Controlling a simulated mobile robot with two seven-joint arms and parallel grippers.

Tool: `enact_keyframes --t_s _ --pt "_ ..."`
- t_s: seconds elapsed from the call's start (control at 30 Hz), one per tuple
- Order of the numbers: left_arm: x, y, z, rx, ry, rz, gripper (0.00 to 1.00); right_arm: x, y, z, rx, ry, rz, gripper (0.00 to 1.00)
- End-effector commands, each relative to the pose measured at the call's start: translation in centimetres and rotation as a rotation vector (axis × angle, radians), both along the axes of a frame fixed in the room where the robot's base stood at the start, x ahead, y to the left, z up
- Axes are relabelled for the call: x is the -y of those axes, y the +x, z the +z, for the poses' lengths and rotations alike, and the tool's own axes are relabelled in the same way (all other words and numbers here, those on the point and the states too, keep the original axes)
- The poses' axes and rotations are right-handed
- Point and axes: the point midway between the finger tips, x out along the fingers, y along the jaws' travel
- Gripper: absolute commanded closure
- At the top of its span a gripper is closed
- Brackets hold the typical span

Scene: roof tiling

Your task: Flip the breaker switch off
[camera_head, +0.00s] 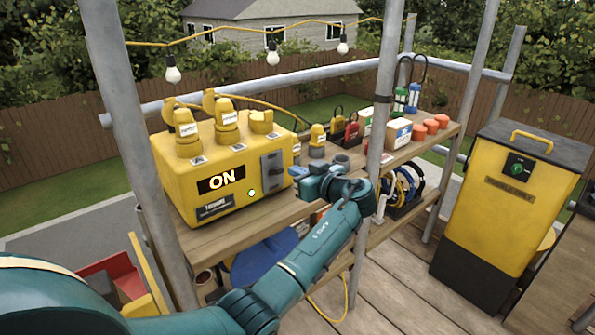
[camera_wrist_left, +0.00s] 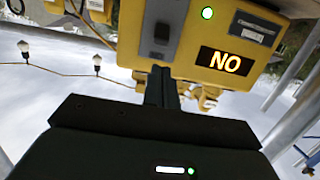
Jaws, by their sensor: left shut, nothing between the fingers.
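The yellow breaker box (camera_head: 240,208) sits on a wooden shelf. Its display (camera_head: 221,180) reads ON and a small green light (camera_head: 251,193) is lit. A dark switch on a grey plate (camera_head: 272,172) is at the right of its front face. In the left wrist view the box is upside down, with the switch (camera_wrist_left: 161,33) beyond the fingertips and the lit display (camera_wrist_left: 224,61) to the right. My left gripper (camera_head: 300,173) is in front of and right of the switch plate; its fingers (camera_wrist_left: 162,82) are shut and empty, seemingly apart from the switch. My right gripper is not in view.
Yellow plugs with cables (camera_head: 226,120) stand on the box. Metal poles (camera_head: 376,130) rise before the shelf (camera_head: 425,147). Red and orange items and a white box (camera_head: 398,133) lie on it to the right. A yellow and black cabinet (camera_head: 510,200) stands at right.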

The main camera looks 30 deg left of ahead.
Motion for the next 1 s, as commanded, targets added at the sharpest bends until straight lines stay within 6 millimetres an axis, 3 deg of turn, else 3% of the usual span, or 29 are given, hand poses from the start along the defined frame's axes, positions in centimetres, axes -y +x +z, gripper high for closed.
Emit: enact_keyframes --t_s 0.2,0.4,1.0 --pt "-3.9 1.5 -0.6 -0.002 0.002 0.004 1.0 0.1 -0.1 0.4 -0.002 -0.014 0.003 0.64" --pt "-6.1 2.5 -1.2 -0.001 0.0 0.001 1.0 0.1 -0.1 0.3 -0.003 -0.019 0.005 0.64" --pt "-6.7 2.7 -1.6 0.004 0.008 0.0 1.0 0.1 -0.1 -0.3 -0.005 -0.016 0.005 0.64"
